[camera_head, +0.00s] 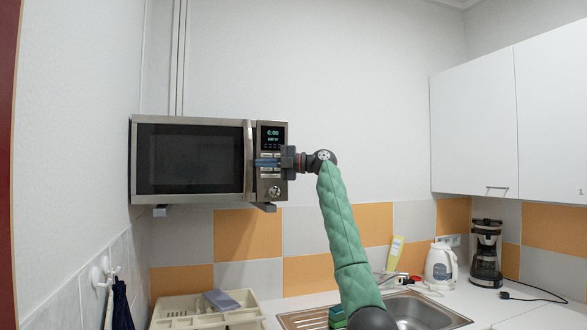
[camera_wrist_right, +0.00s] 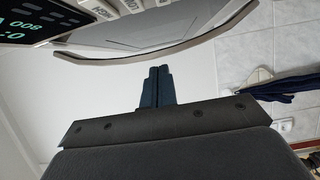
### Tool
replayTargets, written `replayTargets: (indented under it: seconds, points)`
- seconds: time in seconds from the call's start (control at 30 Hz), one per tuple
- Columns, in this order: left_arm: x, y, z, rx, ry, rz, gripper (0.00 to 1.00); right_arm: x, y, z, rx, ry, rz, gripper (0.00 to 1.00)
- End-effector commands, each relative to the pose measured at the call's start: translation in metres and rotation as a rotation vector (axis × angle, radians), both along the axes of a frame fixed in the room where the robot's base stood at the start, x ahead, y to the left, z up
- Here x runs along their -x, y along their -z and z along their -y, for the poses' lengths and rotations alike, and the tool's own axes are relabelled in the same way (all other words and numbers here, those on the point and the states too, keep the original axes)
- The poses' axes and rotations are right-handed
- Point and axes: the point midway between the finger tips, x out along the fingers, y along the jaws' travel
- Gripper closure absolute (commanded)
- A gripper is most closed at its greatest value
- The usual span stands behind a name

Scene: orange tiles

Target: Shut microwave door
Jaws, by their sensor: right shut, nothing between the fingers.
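The microwave (camera_head: 195,121) is a steel box mounted on the wall at the left of the head view. Its dark-windowed door (camera_head: 190,160) looks flush or nearly flush with the front; I cannot tell whether it is fully latched. The upright door handle (camera_head: 248,160) is at the door's right edge, and it shows as a curved bar in the right wrist view (camera_wrist_right: 165,57). My right gripper (camera_head: 266,162) is in front of the control panel, its shut, empty blue fingers pointing left toward the handle. In the wrist view the fingertips (camera_wrist_right: 158,72) are close to the handle; contact is unclear.
The control panel (camera_head: 272,135) has a lit display. White cabinets (camera_head: 475,120) hang at right.

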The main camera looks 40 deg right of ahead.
Motion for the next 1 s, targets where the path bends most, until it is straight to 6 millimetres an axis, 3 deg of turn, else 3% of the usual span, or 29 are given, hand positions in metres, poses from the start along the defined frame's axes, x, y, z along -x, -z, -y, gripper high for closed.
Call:
replayTargets:
  seconds: [0.17,0.5,0.8,1.0]
  points:
    - [0.004,-0.025,-0.001,0.004,-0.001,0.004,0.04,0.004,0.002,-0.011,0.001,-0.001,0.001,1.00]
    - [0.018,-0.071,-0.003,0.012,0.000,0.011,0.04,0.003,0.002,0.042,-0.001,0.000,0.000,1.00]
    - [0.012,-0.057,0.007,0.034,0.012,0.037,0.04,0.001,0.001,0.081,-0.001,0.001,-0.001,1.00]
    - [0.011,-0.055,0.009,0.040,0.015,0.046,0.04,0.001,0.000,0.090,-0.001,-0.001,-0.001,1.00]
